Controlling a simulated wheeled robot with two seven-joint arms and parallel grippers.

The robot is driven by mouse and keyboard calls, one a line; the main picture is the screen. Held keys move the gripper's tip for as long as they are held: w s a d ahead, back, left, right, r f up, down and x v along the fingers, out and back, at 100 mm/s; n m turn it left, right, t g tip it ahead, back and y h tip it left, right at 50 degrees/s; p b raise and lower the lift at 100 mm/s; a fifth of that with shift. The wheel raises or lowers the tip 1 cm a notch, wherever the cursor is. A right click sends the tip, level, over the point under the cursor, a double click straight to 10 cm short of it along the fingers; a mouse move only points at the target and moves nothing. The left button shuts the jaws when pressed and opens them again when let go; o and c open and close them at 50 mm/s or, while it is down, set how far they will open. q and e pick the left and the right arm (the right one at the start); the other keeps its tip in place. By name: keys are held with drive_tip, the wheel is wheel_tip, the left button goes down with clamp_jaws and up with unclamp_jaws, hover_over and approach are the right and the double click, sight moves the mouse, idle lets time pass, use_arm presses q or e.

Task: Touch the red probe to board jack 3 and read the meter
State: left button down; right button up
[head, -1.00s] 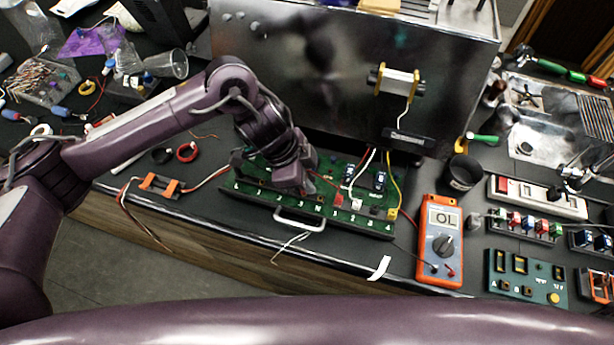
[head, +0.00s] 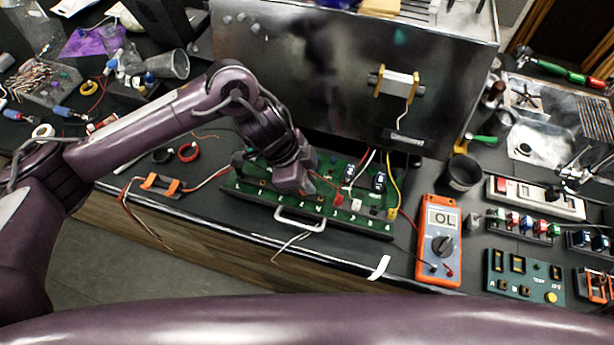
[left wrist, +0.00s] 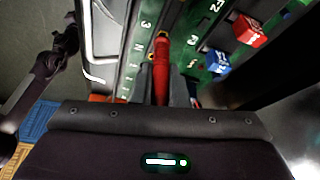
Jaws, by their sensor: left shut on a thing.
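My left gripper (head: 296,188) is over the middle of the green circuit board (head: 347,224), near its front edge. It is shut on the red probe (left wrist: 161,72), which shows in the left wrist view pointing at the board's numbered strip (left wrist: 141,40). A "3" is printed on that strip, ahead and to the left of the probe. I cannot tell whether the probe tip touches a jack. In the head view the gripper hides the probe and part of the strip. The orange meter (head: 439,242) reads "OL". My right gripper is not in view.
The board has a metal handle (head: 300,220) at the front and wires rising to the steel brewer body (head: 300,80) behind. A dark cup (head: 464,173) stands right of the board. A green panel (head: 524,276) lies right of the meter. An orange clip (head: 161,185) lies to the left.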

use_arm(q)
drive_tip(key=shift+f, duration=0.4)
idle(0.8)
drive_tip(key=shift+f, duration=0.25)
idle(1.0)
idle(2.1)
drive_tip(key=shift+r+p, duration=2.55)
drive_tip(key=shift+p, duration=0.2)
